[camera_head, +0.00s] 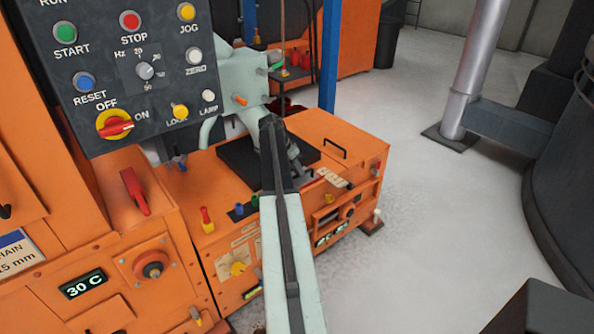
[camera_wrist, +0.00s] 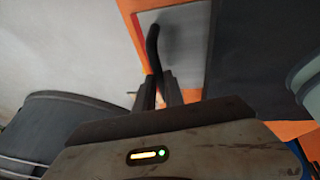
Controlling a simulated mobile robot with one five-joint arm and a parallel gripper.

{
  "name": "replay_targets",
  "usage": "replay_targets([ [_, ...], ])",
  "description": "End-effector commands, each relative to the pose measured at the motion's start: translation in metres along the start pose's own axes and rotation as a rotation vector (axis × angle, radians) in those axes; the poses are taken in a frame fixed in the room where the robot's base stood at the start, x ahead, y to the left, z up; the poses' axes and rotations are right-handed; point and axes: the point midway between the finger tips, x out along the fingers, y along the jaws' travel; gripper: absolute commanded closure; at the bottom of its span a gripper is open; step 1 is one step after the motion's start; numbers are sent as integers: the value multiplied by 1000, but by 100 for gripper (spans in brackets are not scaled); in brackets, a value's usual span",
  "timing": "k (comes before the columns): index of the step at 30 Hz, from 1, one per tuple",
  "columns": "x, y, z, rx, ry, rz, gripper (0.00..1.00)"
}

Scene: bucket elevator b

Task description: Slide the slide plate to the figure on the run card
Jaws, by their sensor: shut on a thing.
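In the wrist view my gripper (camera_wrist: 158,88) has its two dark fingers close together at the lower end of a black curved handle (camera_wrist: 153,45). The handle stands over a flat grey plate (camera_wrist: 185,40) with an orange border, which looks like the slide plate. In the head view my gripper (camera_head: 303,174) is at the top of the low orange cabinet (camera_head: 335,130), partly hidden by my own arm. A small pale marked strip (camera_head: 333,178) lies just right of it. I cannot read its figures, and I cannot make out which card is the run card.
A control panel (camera_head: 125,70) with buttons and a red-yellow switch hangs at upper left. A black handle (camera_head: 335,147) stands on the cabinet top. A white CHAIN 15 mm label (camera_head: 17,258) is at far left. A dark round tank (camera_head: 560,190) is at right; the floor between is clear.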

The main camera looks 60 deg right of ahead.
Motion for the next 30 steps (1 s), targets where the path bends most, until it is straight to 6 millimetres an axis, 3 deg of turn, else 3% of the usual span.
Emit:
replay_targets([
  [4, 4, 22, 2, 2, -1, 3, 100],
  [11, 4, 21, 1, 1, -1, 3, 100],
  [12, 4, 21, 1, 1, -1, 2, 84],
  [14, 4, 21, 1, 1, -1, 2, 67],
  [15, 4, 21, 1, 1, -1, 2, 65],
  [25, 1, 21, 1, 1, -1, 2, 65],
  [30, -19, 22, -1, 0, 0, 2, 65],
])
